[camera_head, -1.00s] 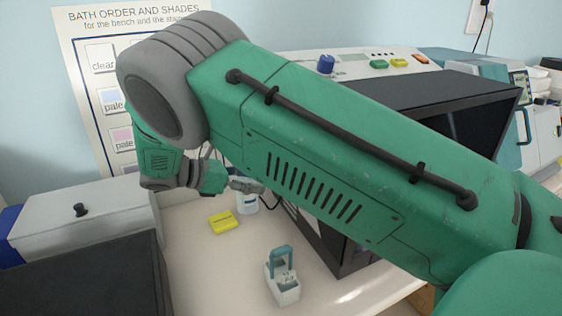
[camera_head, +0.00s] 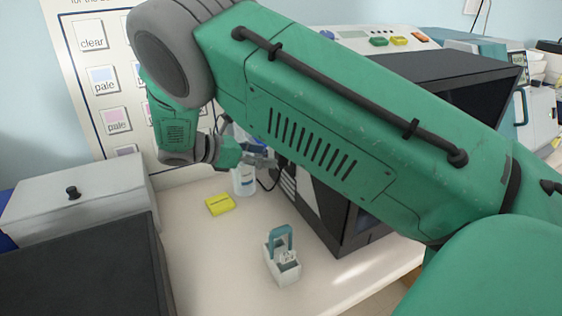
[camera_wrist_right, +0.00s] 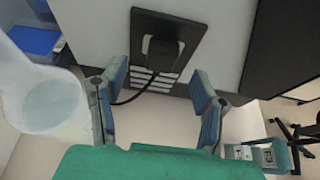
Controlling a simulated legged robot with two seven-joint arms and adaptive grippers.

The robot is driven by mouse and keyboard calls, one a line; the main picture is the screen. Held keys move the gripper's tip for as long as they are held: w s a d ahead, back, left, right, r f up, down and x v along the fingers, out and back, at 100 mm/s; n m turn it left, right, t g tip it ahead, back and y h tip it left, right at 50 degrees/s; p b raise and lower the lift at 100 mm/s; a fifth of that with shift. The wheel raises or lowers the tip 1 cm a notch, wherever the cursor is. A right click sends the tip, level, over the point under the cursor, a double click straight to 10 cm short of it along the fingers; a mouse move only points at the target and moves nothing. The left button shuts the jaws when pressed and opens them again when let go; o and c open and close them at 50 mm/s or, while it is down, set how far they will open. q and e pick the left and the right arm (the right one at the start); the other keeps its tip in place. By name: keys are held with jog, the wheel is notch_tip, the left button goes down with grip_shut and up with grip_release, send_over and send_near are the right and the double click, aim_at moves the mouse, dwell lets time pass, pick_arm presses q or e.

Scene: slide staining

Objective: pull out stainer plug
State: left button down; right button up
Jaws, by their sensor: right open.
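The black plug (camera_wrist_right: 162,50) sits in a dark socket plate (camera_wrist_right: 185,22) on the pale wall of the stainer in the right wrist view, with a black cable (camera_wrist_right: 132,99) running down from it. My right gripper (camera_wrist_right: 157,88) is open and empty, its two fingers spread to the left and right below the plug, apart from it. In the head view my right gripper (camera_head: 260,156) is beside the stainer (camera_head: 385,82), near the top of a white bottle (camera_head: 244,181). The plug cannot be made out there. My left gripper is not in view.
The bottle (camera_wrist_right: 45,100) is close to the left finger in the wrist view. A grey box (camera_head: 85,195) is at the left.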

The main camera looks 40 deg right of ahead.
aim_at(276, 158)
jog(key=x, duration=0.2)
jog(key=shift+s+d+f, duration=0.3)
jog(key=shift+d+f, duration=0.1)
jog(key=shift+d, duration=0.35)
jog(key=shift+d+f, duration=0.15)
jog(key=shift+d, duration=0.3)
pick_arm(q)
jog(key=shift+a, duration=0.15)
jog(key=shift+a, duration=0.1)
pick_arm(e)
jog(key=shift+a, duration=0.25)
pick_arm(q)
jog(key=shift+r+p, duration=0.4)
jog(key=shift+p, duration=0.25)
pick_arm(e)
jog(key=shift+s+d, duration=0.1)
grip_shut()
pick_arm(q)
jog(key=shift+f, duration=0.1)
pick_arm(e)
jog(key=w+a, duration=0.1)
jog(key=a, duration=0.5)
jog(key=shift+w, duration=0.4)
